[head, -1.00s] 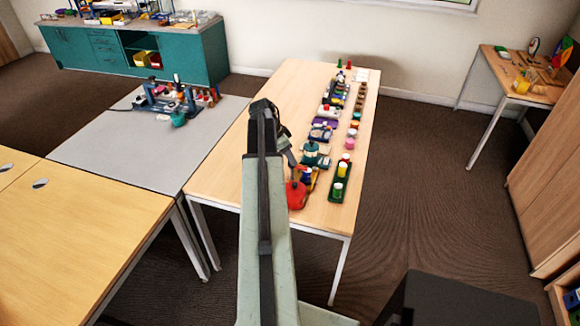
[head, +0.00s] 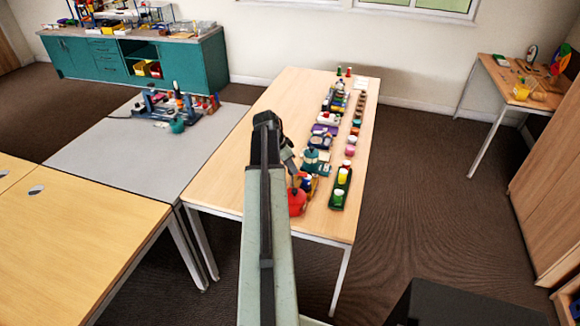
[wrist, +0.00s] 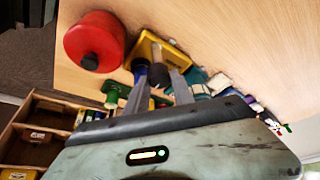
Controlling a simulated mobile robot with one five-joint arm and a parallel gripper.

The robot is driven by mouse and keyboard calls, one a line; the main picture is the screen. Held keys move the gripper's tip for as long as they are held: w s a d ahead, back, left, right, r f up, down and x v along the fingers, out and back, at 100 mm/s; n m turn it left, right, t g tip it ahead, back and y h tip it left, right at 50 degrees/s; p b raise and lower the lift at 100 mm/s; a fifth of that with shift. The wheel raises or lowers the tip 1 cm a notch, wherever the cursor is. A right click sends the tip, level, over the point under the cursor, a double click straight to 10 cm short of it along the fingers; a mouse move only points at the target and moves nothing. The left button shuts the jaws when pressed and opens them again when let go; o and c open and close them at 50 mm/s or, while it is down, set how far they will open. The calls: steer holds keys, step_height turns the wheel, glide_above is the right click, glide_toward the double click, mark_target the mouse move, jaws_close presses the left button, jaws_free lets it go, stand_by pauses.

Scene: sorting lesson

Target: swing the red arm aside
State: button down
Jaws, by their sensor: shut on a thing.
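A rounded red thing (head: 297,202) with a black knob stands at the near edge of the wooden table in the head view. It also shows at the upper left of the wrist view (wrist: 96,42). No separate red arm can be made out. My gripper (wrist: 159,82) is just right of the red thing in the wrist view, over a yellow piece (wrist: 150,46). Its grey fingers are on either side of a dark upright knob (wrist: 157,74) and shut on it. What lies under the knob is partly hidden. In the head view my arm hides much of the gripper.
A green tray (head: 334,204) with small pots is close by on the right. Rows of small coloured items run to the far end of the table (head: 240,150). The table's left half is bare. A grey table (head: 110,165) adjoins on the left.

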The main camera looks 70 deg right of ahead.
steer(key=n, duration=0.2)
steer(key=n+t, duration=0.1)
steer(key=n, duration=0.1)
steer(key=shift+s+a+n+t+h, duration=0.2)
steer(key=shift+n+t+h, duration=0.1)
steer(key=n+t, duration=0.1)
steer(key=n, duration=0.3)
steer(key=shift+s+d+n+t, duration=0.1)
steer(key=shift+n+t, duration=0.2)
steer(key=shift+t, duration=0.1)
steer(key=n, duration=0.2)
steer(key=n+t, duration=0.1)
steer(key=n, duration=0.1)
steer(key=shift+s+t, duration=0.1)
steer(key=shift+t, duration=0.2)
steer(key=shift+d+n+t+y, duration=0.1)
steer(key=shift+n+t+y, duration=0.45)
steer(key=shift+n, duration=1.45)
steer(key=c, duration=1.1)
jaws_free()
